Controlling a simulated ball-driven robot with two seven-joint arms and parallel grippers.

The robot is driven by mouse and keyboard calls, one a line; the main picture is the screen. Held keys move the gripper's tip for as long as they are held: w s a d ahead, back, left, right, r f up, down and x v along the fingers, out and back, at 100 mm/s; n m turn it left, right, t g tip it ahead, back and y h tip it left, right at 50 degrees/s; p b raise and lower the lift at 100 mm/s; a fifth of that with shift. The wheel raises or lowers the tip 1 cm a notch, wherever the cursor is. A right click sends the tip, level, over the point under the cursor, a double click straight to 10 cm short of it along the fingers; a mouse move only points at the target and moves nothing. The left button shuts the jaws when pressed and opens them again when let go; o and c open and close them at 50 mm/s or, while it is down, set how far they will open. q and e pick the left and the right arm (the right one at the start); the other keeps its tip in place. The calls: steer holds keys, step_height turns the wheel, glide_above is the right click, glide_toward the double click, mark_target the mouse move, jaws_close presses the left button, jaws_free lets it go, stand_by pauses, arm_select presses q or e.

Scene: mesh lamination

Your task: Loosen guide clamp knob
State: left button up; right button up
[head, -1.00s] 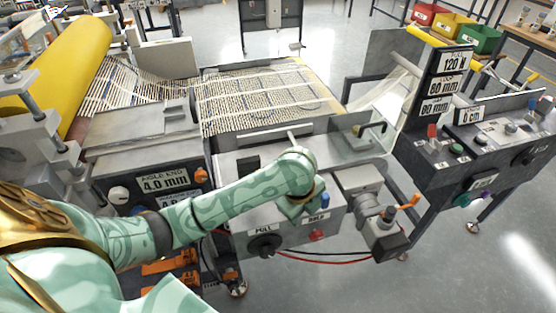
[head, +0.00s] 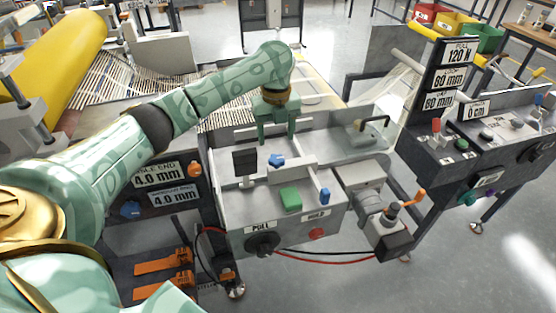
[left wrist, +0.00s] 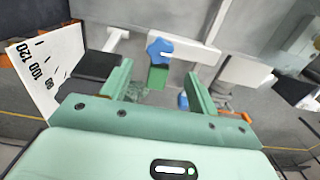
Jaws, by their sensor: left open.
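A blue lobed knob (head: 276,160), which looks like the guide clamp knob, sits on the grey control unit (head: 240,208) beside a pale guide bar. My left gripper (head: 277,138) points down just behind the knob in the head view, its two fingers apart and empty. In the left wrist view the knob (left wrist: 160,50) shows between and beyond the open fingers (left wrist: 158,88), with no contact visible. A dark block on a scale plate (left wrist: 50,62) stands to its left there. My right gripper is not in view.
A clear guard (head: 345,147) with a dark handle stands to the right. The mesh web lies behind my arm.

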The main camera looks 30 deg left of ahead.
mark_target(276, 158)
arm_select(q)
step_height(276, 158, down, 8)
steer(key=b, duration=0.2)
steer(key=shift+r+b, duration=0.15)
steer(key=shift+b, duration=0.25)
steer(key=shift+c, duration=0.3)
steer(key=shift+r, duration=0.1)
steer(key=c, duration=0.9)
